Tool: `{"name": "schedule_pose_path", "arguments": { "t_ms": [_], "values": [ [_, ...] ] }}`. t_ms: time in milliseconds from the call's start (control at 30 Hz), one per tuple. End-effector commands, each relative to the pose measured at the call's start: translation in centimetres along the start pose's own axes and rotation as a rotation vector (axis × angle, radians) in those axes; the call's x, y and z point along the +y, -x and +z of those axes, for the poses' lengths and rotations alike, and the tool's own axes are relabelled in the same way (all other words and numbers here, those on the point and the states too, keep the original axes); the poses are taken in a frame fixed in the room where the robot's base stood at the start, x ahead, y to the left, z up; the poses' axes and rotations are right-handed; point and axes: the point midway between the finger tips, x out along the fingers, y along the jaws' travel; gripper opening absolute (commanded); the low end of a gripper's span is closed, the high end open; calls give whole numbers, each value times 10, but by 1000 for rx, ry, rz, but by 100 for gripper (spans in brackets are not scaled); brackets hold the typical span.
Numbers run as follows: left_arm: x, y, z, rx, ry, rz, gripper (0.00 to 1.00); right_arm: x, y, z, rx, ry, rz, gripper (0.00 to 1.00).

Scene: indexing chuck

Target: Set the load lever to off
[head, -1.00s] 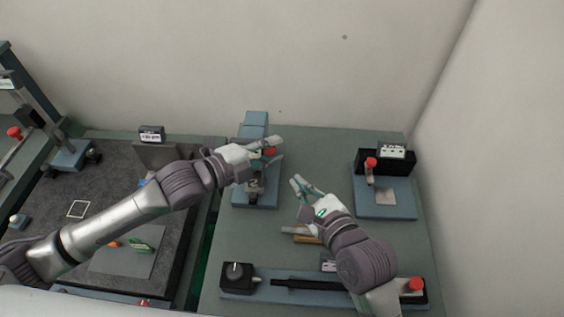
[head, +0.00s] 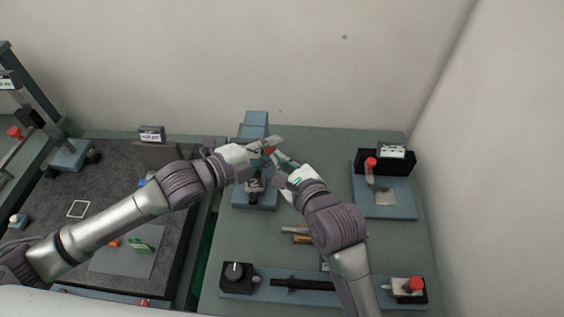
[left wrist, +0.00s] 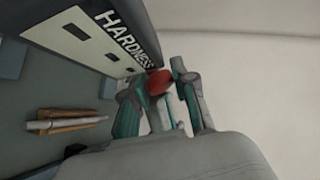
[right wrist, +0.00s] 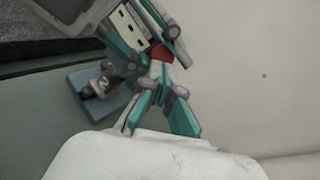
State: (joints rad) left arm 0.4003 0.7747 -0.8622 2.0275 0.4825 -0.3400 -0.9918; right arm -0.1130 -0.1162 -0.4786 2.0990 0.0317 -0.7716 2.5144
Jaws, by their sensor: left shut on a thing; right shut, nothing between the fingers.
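The hardness tester (head: 255,125) is a blue-grey stand at the back of the green bench; its "HARDNESS" label (left wrist: 124,38) shows in the left wrist view. A red knob (left wrist: 159,82) at its side appears to be the load lever's end; the lever's arm is mostly hidden. My left gripper (head: 268,147) is shut on the red knob, with a finger on each side of it. My right gripper (head: 276,157) is shut and empty, its fingertips close to the knob (right wrist: 162,53) from the front right. I cannot tell whether they touch it.
A blue fixture with a red-knobbed lever (head: 371,163) stands at the right. A long bar fixture with a black dial (head: 236,272) lies along the front edge. Brown-handled pieces (head: 297,235) lie mid-bench. A dark mat (head: 115,205) is at the left.

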Motion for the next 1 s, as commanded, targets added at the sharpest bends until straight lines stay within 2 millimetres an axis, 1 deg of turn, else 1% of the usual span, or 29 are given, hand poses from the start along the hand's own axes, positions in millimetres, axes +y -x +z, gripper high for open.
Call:
{"name": "schedule_pose_path", "arguments": {
  "t_ms": [33, 100, 400, 433, 500, 567, 867, 1000],
  "values": [
    [-3, 0, 1, -1, -8, -6, 0, -1, -2, 4, -2, -6, -1, 0],
    [-3, 0, 1, -1, -8, -6, 0, -2, -3, 6, -2, -4, 1, 0],
    [-3, 0, -1, 2, -7, -6, 0, -2, -4, 6, -3, -1, 1, 0],
    [-3, 0, -1, 3, -6, -6, 32, -2, -4, 6, -3, -1, 1, 0],
    [-2, 0, -2, 4, -5, -6, 43, -2, -4, 6, -3, -1, 1, 0],
    [-2, 0, -2, 4, -4, -5, 53, -2, -4, 6, -3, -1, 2, 0],
    [0, 0, -1, 2, -1, -1, 53, -2, -4, 6, -2, -1, 3, 0],
    [0, 9, 0, -1, -3, 0, 53, -2, -4, 6, -1, -1, 3, 0]
  ]
}}
